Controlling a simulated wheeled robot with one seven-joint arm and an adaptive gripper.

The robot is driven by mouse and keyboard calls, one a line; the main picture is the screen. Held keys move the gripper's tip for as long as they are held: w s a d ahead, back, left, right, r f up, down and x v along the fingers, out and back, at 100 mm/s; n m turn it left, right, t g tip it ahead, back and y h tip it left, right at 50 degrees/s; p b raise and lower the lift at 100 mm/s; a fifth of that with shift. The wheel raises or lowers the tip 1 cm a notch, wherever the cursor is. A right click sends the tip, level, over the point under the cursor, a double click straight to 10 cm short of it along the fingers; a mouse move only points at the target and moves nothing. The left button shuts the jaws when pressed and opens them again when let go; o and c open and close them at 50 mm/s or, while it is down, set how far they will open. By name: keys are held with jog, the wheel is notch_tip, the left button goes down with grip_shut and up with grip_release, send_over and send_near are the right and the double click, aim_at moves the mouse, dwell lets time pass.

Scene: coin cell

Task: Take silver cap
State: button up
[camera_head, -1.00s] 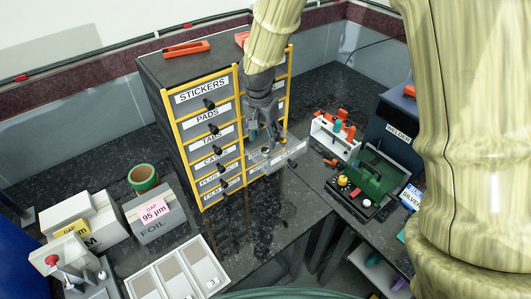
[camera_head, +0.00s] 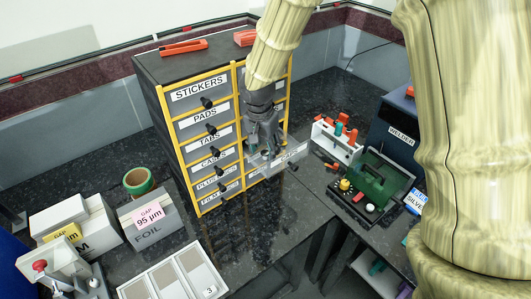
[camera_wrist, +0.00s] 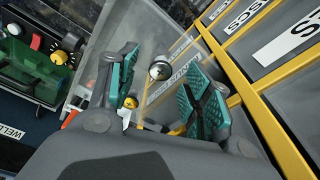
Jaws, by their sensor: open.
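The silver cap (camera_wrist: 160,70) is a small round shiny piece lying in an open grey drawer (camera_wrist: 187,50). In the wrist view it shows between the two teal-padded fingers of my gripper (camera_wrist: 160,85), apart from both. My gripper is open and points down into the drawer. In the head view my gripper (camera_head: 262,150) is over the pulled-out drawer (camera_head: 291,158) of the cabinet, and it hides the cap there.
A white rack with orange and teal tools (camera_head: 336,140), a green case (camera_head: 383,173) and the welder (camera_head: 402,130) stand to the right.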

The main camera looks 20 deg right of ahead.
jog(key=shift+f, duration=0.2)
dwell(0.3)
jog(key=c, duration=0.8)
